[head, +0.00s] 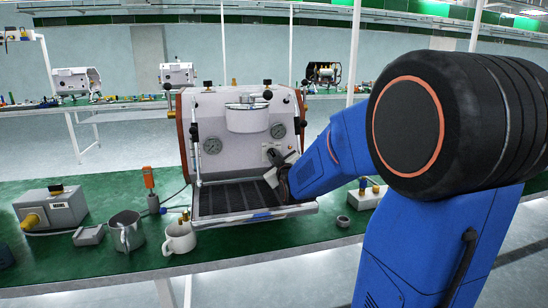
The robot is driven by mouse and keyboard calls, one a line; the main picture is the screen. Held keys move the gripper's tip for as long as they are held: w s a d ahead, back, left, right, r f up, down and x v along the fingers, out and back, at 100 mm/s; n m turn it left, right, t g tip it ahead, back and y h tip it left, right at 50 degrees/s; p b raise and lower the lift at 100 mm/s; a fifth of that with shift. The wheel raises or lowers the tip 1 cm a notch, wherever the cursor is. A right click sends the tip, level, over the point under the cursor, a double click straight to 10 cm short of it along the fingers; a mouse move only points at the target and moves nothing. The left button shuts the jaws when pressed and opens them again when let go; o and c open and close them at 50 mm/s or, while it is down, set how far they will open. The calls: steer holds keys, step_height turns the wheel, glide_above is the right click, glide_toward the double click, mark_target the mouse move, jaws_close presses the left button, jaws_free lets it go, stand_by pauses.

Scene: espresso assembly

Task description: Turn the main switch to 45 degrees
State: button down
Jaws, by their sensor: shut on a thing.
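The white espresso machine (235,108) stands on the green bench, facing me. My arm reaches in from the right, and my gripper (273,168) is at the lower right of the machine's front panel. It is shut on the main switch, which is largely hidden behind the jaws, so its angle cannot be read. A small light plate (267,148) shows on the panel just above the gripper.
The drip tray (232,200) lies below my gripper. Steam wands flank the panel. A grey pitcher (126,232), a white cup (180,238), an orange-handled tool (150,185) and a grey box (50,207) stand at left. A small ring (343,221) lies at right.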

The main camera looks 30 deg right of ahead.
steer(key=shift+m, duration=0.6)
steer(key=c, duration=1.8)
jaws_free()
steer(key=shift+s, duration=0.15)
